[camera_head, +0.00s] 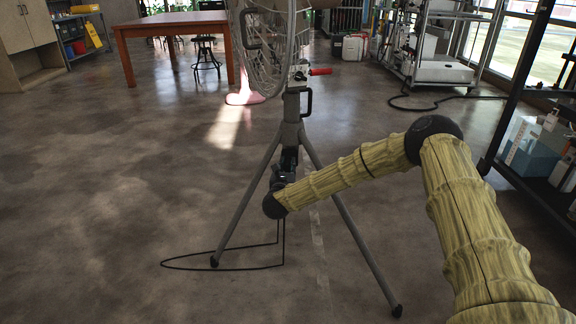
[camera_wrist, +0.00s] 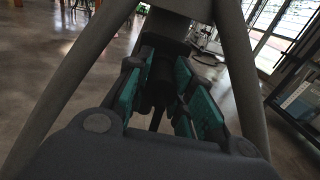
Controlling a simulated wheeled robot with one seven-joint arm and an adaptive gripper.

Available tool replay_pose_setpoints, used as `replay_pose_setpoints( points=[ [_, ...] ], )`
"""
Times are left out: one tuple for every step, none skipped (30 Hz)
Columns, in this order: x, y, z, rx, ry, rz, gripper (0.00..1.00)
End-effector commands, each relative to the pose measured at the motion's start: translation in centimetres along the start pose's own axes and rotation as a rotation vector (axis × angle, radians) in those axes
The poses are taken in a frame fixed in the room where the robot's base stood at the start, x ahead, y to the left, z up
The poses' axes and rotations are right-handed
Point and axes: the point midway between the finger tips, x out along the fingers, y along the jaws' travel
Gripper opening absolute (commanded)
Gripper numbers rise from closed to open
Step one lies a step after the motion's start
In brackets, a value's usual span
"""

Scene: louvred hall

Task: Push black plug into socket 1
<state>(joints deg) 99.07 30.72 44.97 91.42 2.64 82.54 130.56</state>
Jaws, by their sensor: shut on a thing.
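My gripper (camera_wrist: 160,85) shows in the wrist view with its teal-padded fingers on both sides of a dark cylindrical body, the black plug (camera_wrist: 160,77). In the head view my gripper (camera_head: 284,174) is low at the tripod of a large caged fan (camera_head: 272,45), between the legs and largely hidden behind my wrist. A thin black cable (camera_head: 222,269) hangs from there and loops on the floor. Dark parts (camera_head: 290,155) sit on the tripod's centre just above my gripper. I cannot make out socket 1 or its number, nor whether the plug touches it.
The tripod's grey legs (camera_head: 247,200) spread on both sides of my gripper, the right one (camera_head: 362,240) passing near my forearm. A red-brown table (camera_head: 175,25) stands behind left. A wheeled cart (camera_head: 440,70) and a dark shelf (camera_head: 535,150) stand right. The left floor is clear.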

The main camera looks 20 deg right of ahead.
Motion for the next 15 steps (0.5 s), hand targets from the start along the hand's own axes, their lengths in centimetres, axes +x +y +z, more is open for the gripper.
replay_pose_setpoints(
  points=[
    [0.0,0.0,0.0,0.000,0.000,0.000,0.00],
    [0.0,0.0,0.0,0.000,0.000,0.000,0.00],
    [0.0,0.0,0.0,0.000,0.000,0.000,0.00],
    [-0.1,0.0,0.0,0.000,0.000,0.000,0.00],
    [-0.2,0.0,0.0,0.000,0.000,0.000,0.00],
    [-0.4,0.0,0.0,0.000,0.000,-0.001,0.00],
    [-0.6,0.0,0.0,0.000,0.000,-0.001,0.00],
    [-0.9,0.0,0.0,0.000,0.000,-0.001,0.00],
    [-1.3,0.0,0.0,0.000,0.000,0.000,0.00],
    [-1.6,0.0,0.0,0.000,0.001,0.001,0.00],
    [-1.8,0.0,0.0,0.000,0.000,0.000,0.00],
    [-2.2,0.0,0.1,0.000,0.000,0.000,0.00],
    [-2.5,0.0,0.0,0.000,0.000,0.000,0.00],
    [-2.8,0.0,0.0,0.000,0.000,0.001,0.00],
    [-3.1,0.0,0.0,0.000,0.000,0.001,0.00]
  ],
)
